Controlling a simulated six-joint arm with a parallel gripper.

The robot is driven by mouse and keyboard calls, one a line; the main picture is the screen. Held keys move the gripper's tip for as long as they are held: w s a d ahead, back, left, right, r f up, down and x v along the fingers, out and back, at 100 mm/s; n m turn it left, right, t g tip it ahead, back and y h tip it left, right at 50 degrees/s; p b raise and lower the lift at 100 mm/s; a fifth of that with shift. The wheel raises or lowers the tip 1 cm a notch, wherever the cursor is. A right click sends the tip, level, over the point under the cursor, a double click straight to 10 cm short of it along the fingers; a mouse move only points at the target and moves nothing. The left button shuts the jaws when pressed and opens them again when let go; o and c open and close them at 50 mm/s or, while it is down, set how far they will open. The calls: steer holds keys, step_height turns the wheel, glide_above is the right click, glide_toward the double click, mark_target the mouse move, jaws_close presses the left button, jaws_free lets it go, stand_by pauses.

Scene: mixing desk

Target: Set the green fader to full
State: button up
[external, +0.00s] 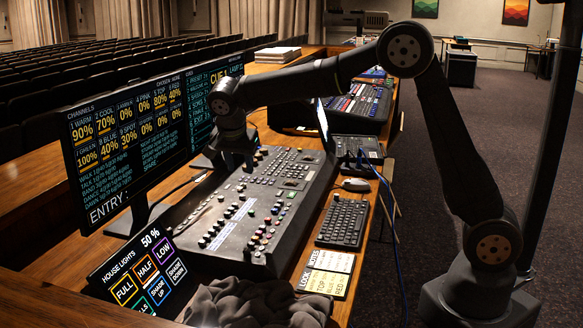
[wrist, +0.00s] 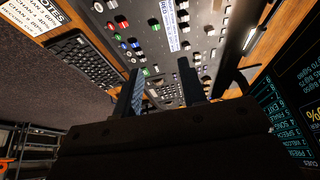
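The mixing desk (external: 240,205) is a dark console with rows of small caps and buttons. In the wrist view its panel (wrist: 205,45) carries red, blue, green and white caps. A green cap (wrist: 136,45) sits beside a blue one, and another small greenish cap (wrist: 146,72) is close to my left finger. I cannot tell which of these is the task's green fader or read its exact position. My gripper (wrist: 160,78) has its two fingers apart with nothing held between them. In the external view my gripper (external: 237,158) hangs above the desk's far part, beside the large monitor.
A large monitor (external: 140,130) stands left of the desk and lists channel levels. A house-lights touchscreen (external: 146,275), dark cloth (external: 255,305) and notes sheet (external: 326,272) lie at the near end. A keyboard (external: 342,222) and mouse (external: 356,184) are to the right.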

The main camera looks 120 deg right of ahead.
mark_target(253, 211)
steer(key=x, duration=0.5)
steer(key=a+x, duration=0.1)
steer(key=x, duration=1)
steer(key=shift+s+a+f, duration=0.15)
steer(key=shift+s+f, duration=0.05)
steer(key=shift+s, duration=0.15)
jaws_close()
